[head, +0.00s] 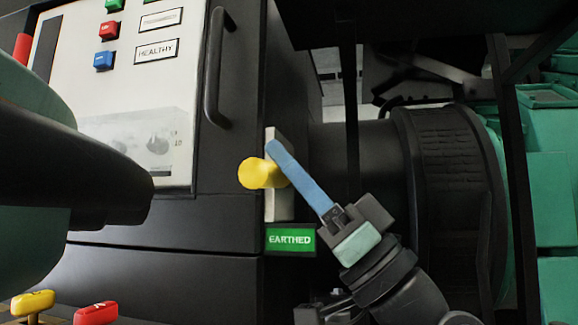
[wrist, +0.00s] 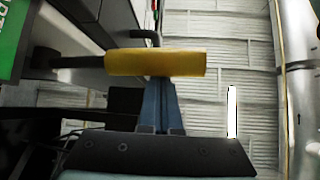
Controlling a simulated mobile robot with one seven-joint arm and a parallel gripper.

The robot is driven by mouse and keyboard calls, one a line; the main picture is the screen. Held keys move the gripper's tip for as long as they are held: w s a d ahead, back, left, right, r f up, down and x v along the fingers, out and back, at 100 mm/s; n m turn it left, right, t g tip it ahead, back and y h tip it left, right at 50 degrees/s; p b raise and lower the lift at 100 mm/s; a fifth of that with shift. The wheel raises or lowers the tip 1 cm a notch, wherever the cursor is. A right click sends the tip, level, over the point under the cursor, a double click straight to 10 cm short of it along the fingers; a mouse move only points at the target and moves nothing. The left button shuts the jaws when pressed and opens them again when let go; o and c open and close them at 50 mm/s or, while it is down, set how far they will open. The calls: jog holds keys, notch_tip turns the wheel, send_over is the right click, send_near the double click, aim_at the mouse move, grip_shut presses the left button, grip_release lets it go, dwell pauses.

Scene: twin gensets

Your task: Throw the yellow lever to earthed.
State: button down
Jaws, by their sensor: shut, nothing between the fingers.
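The yellow lever (head: 258,173) sticks out from a pale upright plate (head: 281,205) on the side of the dark cabinet, just above the green EARTHED sign (head: 290,240). In the wrist view the lever (wrist: 155,63) lies level across the upper middle, on a dark shaft coming from the left. My gripper (head: 275,149) is shut and empty, its blue fingers leaning up and left beside the lever. In the wrist view the blue fingers of my gripper (wrist: 161,85) rise to the lever, which hides their tips. I cannot tell whether they touch it.
A white panel (head: 110,95) with coloured buttons and a HEALTHY label (head: 157,51) is at upper left, with a dark bar handle (head: 213,70). A yellow knob (head: 33,303) and a red knob (head: 96,313) sit at lower left. A large black round housing (head: 450,190) stands at right.

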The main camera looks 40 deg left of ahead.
jog(key=shift+f, duration=0.55)
jog(key=shift+w+f+b, duration=0.1)
jog(key=shift+f+b, duration=0.05)
jog(key=shift+b, duration=0.15)
notch_tip(320, 180, up, 5)
jog(key=p, duration=0.3)
jog(key=w+v, duration=0.1)
jog(key=v, duration=1)
jog(key=shift+w+a+t, duration=0.15)
jog(key=shift+t, duration=0.25)
